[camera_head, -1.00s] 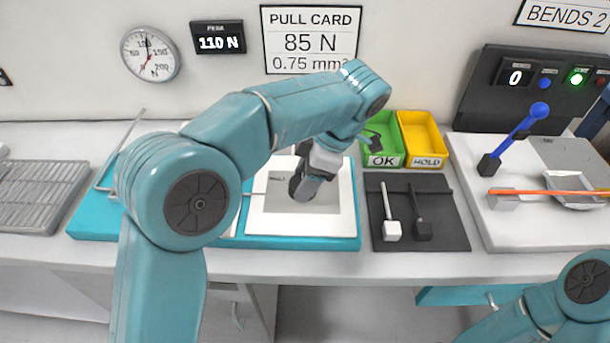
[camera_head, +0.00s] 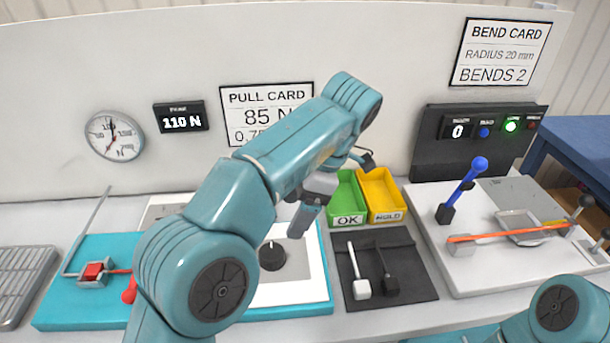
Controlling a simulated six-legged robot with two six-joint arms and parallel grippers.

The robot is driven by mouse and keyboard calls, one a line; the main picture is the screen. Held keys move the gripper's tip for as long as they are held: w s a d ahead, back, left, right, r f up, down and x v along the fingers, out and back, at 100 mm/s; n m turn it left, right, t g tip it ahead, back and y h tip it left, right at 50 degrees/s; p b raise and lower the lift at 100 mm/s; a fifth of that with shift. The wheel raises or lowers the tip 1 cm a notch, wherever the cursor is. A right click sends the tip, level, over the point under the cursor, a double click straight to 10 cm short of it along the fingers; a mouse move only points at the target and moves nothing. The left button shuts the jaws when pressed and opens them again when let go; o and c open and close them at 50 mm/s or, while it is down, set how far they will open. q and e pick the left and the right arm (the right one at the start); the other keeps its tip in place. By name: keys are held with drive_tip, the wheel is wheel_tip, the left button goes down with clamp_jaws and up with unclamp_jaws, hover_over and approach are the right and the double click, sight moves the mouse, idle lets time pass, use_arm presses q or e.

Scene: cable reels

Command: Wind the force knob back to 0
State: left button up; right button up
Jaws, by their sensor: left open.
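The force knob (camera_head: 272,256) is a dark round knob with a light pointer mark, on the white and grey panel of the teal fixture (camera_head: 75,308). The force display (camera_head: 182,117) reads 110 N. The round dial gauge (camera_head: 115,136) hangs left of it, its needle pointing close to straight up. My left gripper (camera_head: 298,224) is open, fingers downward, above and just right of the knob, apart from it in the picture. My left arm hides part of the fixture. My right gripper is out of view; only part of that arm shows at lower right.
Green OK (camera_head: 348,221) and yellow HOLD (camera_head: 386,218) bins stand behind a black mat (camera_head: 412,287) with two small tools. A blue-handled lever (camera_head: 463,190) and an orange cable (camera_head: 500,236) are on the right fixture.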

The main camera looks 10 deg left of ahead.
use_arm(q)
drive_tip(key=p+v, duration=0.3)
drive_tip(key=v, duration=0.1)
drive_tip(key=shift+d+r, duration=0.2)
drive_tip(key=shift+r, duration=0.15)
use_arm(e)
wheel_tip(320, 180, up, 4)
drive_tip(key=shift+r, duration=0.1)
